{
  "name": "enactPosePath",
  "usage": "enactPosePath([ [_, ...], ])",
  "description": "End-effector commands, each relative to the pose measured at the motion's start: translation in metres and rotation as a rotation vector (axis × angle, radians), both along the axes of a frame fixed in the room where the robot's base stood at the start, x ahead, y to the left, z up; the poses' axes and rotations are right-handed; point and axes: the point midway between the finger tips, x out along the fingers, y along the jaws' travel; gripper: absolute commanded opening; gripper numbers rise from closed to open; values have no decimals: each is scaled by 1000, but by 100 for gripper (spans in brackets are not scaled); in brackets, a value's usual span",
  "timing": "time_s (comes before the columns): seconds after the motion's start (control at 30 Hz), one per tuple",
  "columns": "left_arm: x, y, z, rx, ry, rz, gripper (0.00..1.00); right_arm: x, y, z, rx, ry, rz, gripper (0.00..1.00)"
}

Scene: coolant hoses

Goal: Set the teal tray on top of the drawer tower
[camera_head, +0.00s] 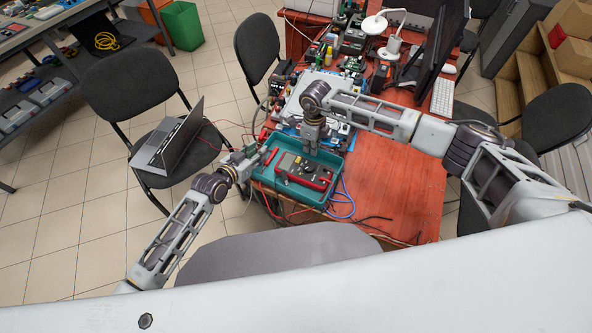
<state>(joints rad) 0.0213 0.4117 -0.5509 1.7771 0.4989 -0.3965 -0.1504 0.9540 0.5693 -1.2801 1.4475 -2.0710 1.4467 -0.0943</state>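The teal tray (263,177) sits at the near left part of the red desk, by its left edge. A red and dark multimeter (304,172) lies in it, with a red item at its left side. My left gripper (249,155) is at the tray's left side, close to the rim; I cannot tell whether it touches or is closed. My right gripper (312,146) points down at the tray's far side, over or at the rim; its fingers are too small to read. I cannot clearly pick out the drawer tower; my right arm covers part of the desk behind the tray.
Electronics and tools crowd the desk behind the tray. A white lamp (387,35), monitor (443,45) and keyboard (443,97) stand farther back. Blue cables (344,204) and dark leads lie beside the tray. The desk (400,195) is mostly clear at right. A laptop (170,138) rests on a chair at left.

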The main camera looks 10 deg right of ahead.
Motion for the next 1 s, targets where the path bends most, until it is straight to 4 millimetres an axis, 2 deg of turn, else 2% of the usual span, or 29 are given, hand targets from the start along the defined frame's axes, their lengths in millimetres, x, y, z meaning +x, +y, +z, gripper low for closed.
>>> enactPosePath([
  [0.2, 8, -6, -4, 1, -1, 0, 29, 0, 0, -10, 0, 0, 1, 9],
  [0.53, 9, -7, -5, 1, 0, 0, 29, 0, 0, -12, 0, 0, 1, 9],
  [0.57, 9, -7, -5, 1, 1, 0, 27, 0, 0, -12, 0, 0, 1, 8],
  [0.63, 9, -7, -5, 1, 1, 0, 18, 0, 0, -12, 0, 0, 1, 0],
  [0.77, 9, -7, -5, 1, 1, 0, 2, 0, 0, -11, 1, -1, 1, 0],
  [1.0, 9, -6, -4, 1, 1, 0, 0, 0, 0, -11, 1, -1, 1, 0],
])
